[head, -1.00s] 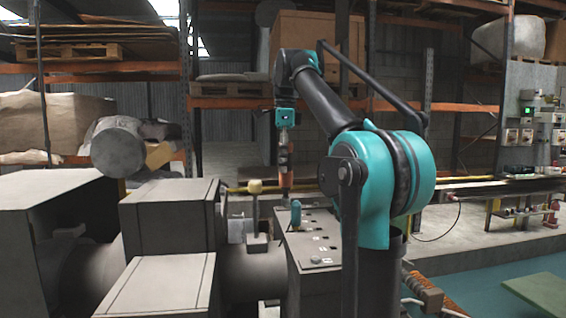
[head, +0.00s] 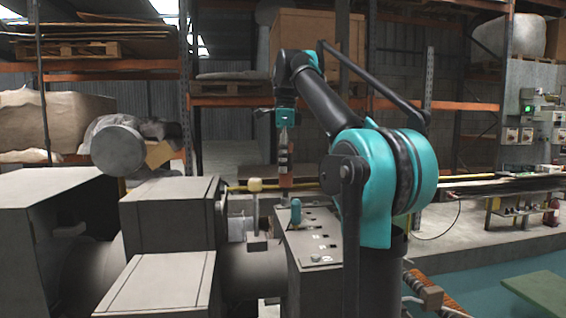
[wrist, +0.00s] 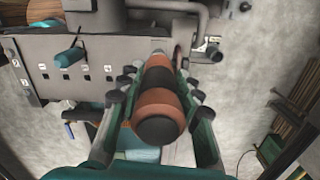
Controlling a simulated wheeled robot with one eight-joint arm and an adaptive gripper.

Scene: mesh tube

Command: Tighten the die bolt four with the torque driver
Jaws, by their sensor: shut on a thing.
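The torque driver (wrist: 160,97), with orange and black bands, is between the fingers of my gripper (wrist: 158,92) in the wrist view. My gripper is shut on it. In the head view the driver (head: 283,165) hangs roughly upright below my gripper (head: 285,125), behind the far edge of a grey top plate (head: 318,260). The driver's working tip and the bolt heads cannot be made out, so I cannot tell which bolt it is at or whether it touches one. The plate (wrist: 90,50) has several dark slots with white number labels.
A teal-handled part (head: 295,212) stands on the plate, also seen in the wrist view (wrist: 68,57). A pale-knobbed lever (head: 255,205) stands left of it. Grey machine blocks (head: 165,215) fill the left. A grey pipe (wrist: 185,10) runs near the driver's far end.

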